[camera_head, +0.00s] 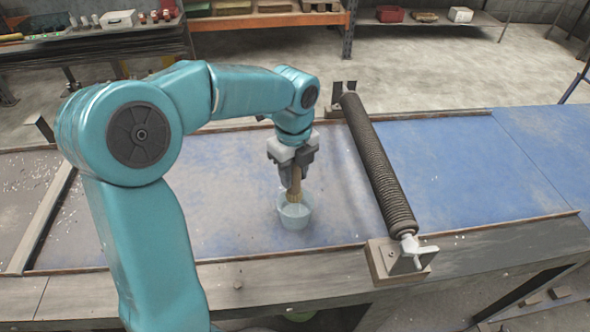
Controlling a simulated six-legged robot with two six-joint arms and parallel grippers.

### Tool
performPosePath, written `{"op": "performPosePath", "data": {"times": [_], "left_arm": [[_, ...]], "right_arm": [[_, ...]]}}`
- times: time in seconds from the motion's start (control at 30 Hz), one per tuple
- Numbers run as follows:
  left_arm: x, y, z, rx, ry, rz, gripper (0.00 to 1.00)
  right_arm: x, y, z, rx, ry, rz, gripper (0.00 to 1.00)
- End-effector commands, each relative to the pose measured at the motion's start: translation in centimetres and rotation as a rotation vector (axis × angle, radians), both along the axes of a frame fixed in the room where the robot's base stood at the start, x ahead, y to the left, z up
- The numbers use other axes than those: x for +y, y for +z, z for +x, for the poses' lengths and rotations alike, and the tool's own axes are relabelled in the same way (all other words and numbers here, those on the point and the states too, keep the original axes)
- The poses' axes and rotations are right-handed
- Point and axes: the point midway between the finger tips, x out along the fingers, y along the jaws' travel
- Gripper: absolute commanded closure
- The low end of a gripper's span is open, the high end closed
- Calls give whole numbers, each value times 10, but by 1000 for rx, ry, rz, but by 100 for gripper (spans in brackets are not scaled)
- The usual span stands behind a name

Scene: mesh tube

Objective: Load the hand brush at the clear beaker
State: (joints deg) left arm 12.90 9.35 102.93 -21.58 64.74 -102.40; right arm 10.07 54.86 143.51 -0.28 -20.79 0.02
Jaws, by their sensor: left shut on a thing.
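The clear beaker (294,216) stands on the blue bench top near its front edge, left of the mesh tube. My left gripper (292,176) points down over the beaker and is shut on the hand brush (295,190). The brush hangs upright with its pale bristles down, at the beaker's mouth; the bristle tips appear to reach inside the rim. The upper end of the brush is hidden by the gripper jaws. My right gripper is not in view.
The dark ribbed mesh tube (380,165) lies across the bench to the right, on end brackets with a white crank (414,251) at the front. Raised wooden edging (330,249) runs along the bench front. The blue surface right of the tube is clear.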

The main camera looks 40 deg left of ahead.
Motion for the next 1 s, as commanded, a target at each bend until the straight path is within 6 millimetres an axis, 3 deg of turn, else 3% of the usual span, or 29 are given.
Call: {"op": "performPosePath", "data": {"times": [0.1,0.53,1.0], "left_arm": [[-1,-19,1,-1,-1,0,97],[-1,-63,2,1,-3,0,97],[-1,-70,2,0,-3,0,97]], "right_arm": [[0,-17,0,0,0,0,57],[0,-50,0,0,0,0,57],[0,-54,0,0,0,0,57]]}}
